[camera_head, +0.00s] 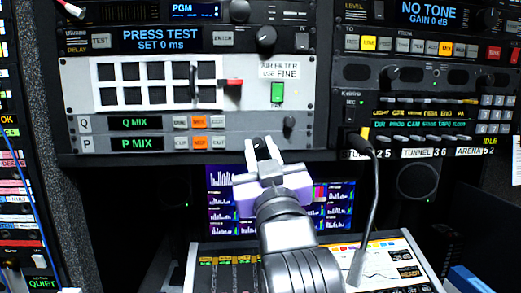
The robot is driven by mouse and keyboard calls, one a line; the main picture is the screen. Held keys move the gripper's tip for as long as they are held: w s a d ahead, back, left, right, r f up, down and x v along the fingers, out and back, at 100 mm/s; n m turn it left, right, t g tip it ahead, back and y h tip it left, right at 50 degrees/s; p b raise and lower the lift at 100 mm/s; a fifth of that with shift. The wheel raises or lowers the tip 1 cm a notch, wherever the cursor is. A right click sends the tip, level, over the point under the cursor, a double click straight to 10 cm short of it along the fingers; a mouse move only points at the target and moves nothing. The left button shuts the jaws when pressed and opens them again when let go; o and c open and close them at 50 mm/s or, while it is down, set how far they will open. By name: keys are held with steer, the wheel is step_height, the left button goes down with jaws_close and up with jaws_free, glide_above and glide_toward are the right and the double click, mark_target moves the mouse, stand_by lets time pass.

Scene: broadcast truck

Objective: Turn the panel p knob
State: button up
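The panel P strip (135,143) is the lower row of the rack on the left, with a green "P MIX" display and small CUT, orange and OFF-like buttons to its right. A small dark round shape (258,142) on this strip shows between my fingertips and looks like the panel P knob, partly hidden by the fingers. My gripper (261,145) is open, its two light fingers pointing up at the strip on either side of that shape. I cannot tell whether they touch it.
A red lever (231,82) sticks out higher up. A microphone on a gooseneck (372,190) stands close on the right. Monitors (338,205) glow below.

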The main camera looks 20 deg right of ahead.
jaws_close()
steer(key=shift+f+m+b, duration=0.15)
steer(key=shift+m+b, duration=0.15)
steer(key=shift+b, duration=0.2)
